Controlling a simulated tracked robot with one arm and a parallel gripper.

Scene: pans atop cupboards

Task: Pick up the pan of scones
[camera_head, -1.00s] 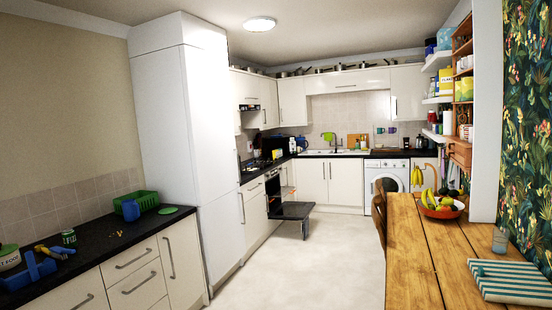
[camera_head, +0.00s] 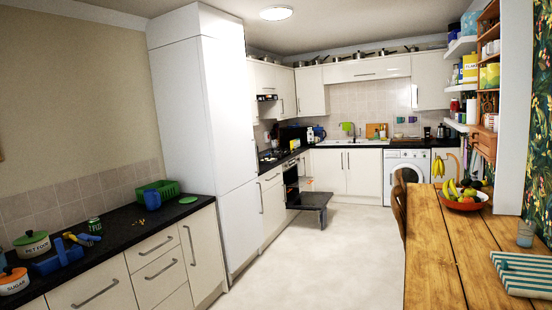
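I see no pan that I can make out as holding scones. The black oven (camera_head: 291,172) in the left run of cupboards stands with its door (camera_head: 309,199) folded down and open. A small orange-pink patch shows just behind the door, too small to tell what it is. Several pans (camera_head: 363,53) stand in a row on top of the far wall cupboards, and their contents are hidden. My gripper is not in view.
The pale floor (camera_head: 320,260) is clear up to the oven door. A tall white cupboard (camera_head: 206,120) stands left. A black counter (camera_head: 120,230) with pots and a green basket (camera_head: 158,190) runs along the left. A wooden table (camera_head: 450,250) with a fruit bowl (camera_head: 462,201) is right.

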